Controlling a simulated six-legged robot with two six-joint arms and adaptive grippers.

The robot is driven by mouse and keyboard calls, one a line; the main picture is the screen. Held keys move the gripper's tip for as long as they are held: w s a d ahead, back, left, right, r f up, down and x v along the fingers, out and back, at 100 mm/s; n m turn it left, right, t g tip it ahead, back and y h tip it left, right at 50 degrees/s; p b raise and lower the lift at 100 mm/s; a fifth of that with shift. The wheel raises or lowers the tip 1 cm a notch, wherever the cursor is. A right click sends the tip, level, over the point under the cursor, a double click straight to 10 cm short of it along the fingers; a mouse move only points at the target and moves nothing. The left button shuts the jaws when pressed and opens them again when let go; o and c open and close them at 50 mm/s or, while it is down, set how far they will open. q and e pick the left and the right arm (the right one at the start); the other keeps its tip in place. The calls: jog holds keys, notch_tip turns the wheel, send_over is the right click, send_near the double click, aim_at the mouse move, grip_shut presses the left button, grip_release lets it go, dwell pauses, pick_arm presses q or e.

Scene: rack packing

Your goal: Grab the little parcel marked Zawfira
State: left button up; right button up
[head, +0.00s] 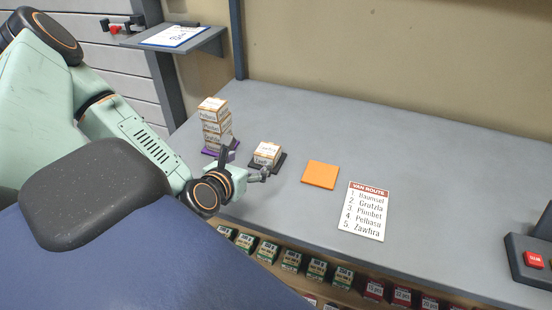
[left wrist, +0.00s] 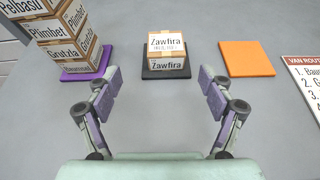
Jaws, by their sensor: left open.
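The little parcel marked Zawfira (left wrist: 167,49) is a small white and tan box on a black square mat in the left wrist view. It also shows in the head view (head: 267,151). My left gripper (left wrist: 161,85) is open and empty, its two fingers spread to either side of the parcel's line and short of it. In the head view my left gripper (head: 262,173) is close in front of the black mat (head: 281,165). My right gripper is not in view.
A stack of several labelled parcels (head: 215,126) stands on a purple mat (left wrist: 100,66) to the left. An orange mat (head: 320,174) lies bare to the right, beside a VAN ROUTE list (head: 364,211). A red-button box (head: 534,260) is at far right.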

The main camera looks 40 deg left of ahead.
aim_at(264, 156)
pick_arm(q)
jog(key=shift+w+d+r, duration=0.1)
jog(key=shift+d+r, duration=0.05)
jog(key=shift+d, duration=0.2)
jog(key=shift+w+d, duration=0.15)
jog(key=shift+w+a+f+b, duration=0.8)
jog(key=shift+w+a+b, duration=0.15)
jog(key=shift+w, duration=0.1)
jog(key=shift+w+d+f+b, duration=0.15)
jog(key=shift+w+d+b, duration=0.1)
jog(key=shift+w+b, duration=0.2)
jog(key=shift+w+f+b, duration=0.2)
jog(key=shift+w+b, duration=0.1)
jog(key=shift+b, duration=0.05)
jog(key=b+x, duration=0.1)
jog(key=x, duration=0.1)
jog(key=shift+w+a+f, duration=0.15)
jog(key=shift+w+f, duration=0.1)
jog(key=shift+f, duration=0.05)
jog(key=shift+w, duration=0.35)
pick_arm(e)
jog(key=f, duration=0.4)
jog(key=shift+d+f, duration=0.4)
